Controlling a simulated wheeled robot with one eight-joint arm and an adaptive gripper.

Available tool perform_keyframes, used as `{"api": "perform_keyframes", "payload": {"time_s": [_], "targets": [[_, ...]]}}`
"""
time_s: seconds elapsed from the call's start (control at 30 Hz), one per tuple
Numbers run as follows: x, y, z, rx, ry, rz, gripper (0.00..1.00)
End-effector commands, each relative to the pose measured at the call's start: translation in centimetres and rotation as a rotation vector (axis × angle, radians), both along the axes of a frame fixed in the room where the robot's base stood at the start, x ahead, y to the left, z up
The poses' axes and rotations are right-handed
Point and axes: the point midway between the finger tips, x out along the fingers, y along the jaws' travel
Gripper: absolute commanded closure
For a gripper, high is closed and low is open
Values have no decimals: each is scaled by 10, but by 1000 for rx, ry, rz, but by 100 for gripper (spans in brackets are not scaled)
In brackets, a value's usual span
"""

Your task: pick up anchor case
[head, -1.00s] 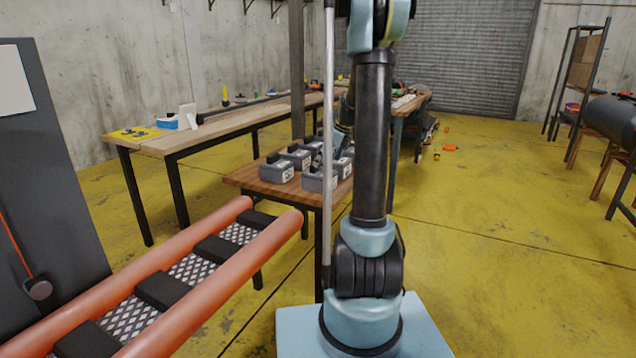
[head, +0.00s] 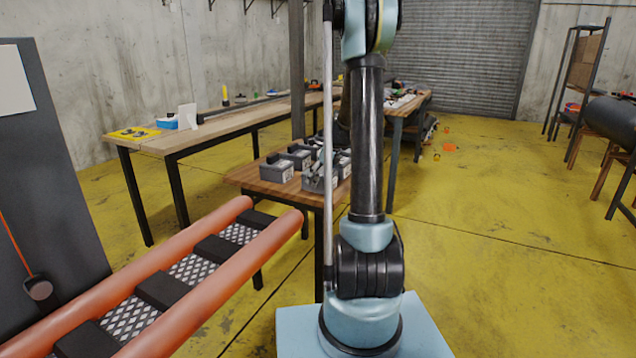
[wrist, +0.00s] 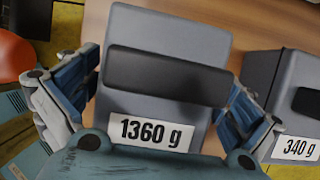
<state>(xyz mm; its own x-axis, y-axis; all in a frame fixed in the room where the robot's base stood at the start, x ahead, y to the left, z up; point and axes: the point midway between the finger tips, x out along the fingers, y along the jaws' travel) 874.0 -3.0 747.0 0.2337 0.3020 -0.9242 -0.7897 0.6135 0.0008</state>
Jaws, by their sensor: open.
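A grey case with a dark handle and a white "1360 g" label (wrist: 150,133) fills the middle of the wrist view. My gripper (wrist: 165,82) is open, with one blue finger on each side of this case. The fingers look close to its sides; I cannot tell if they touch. In the head view several such grey cases (head: 277,172) stand on a small wooden table (head: 258,182). My gripper is over the front cases there, largely hidden behind my arm.
A second grey case labelled "340 g" (wrist: 295,148) stands close on the right in the wrist view. An orange inflatable frame (head: 190,290) lies front left. A long workbench (head: 150,147) stands behind.

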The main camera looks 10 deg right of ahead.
Motion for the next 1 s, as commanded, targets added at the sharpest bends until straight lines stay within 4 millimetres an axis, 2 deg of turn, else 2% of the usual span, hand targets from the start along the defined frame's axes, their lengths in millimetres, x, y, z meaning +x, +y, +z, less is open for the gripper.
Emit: {"api": "perform_keyframes", "payload": {"time_s": [0.07, 0.43, 0.77, 1.0], "targets": [[0, 0, 0, 0, 0, 0, 0], [0, 0, 0, -1, -1, 0, 82], [0, 0, 4, 0, -1, 0, 84], [0, 0, 30, 1, -1, 0, 84]]}}
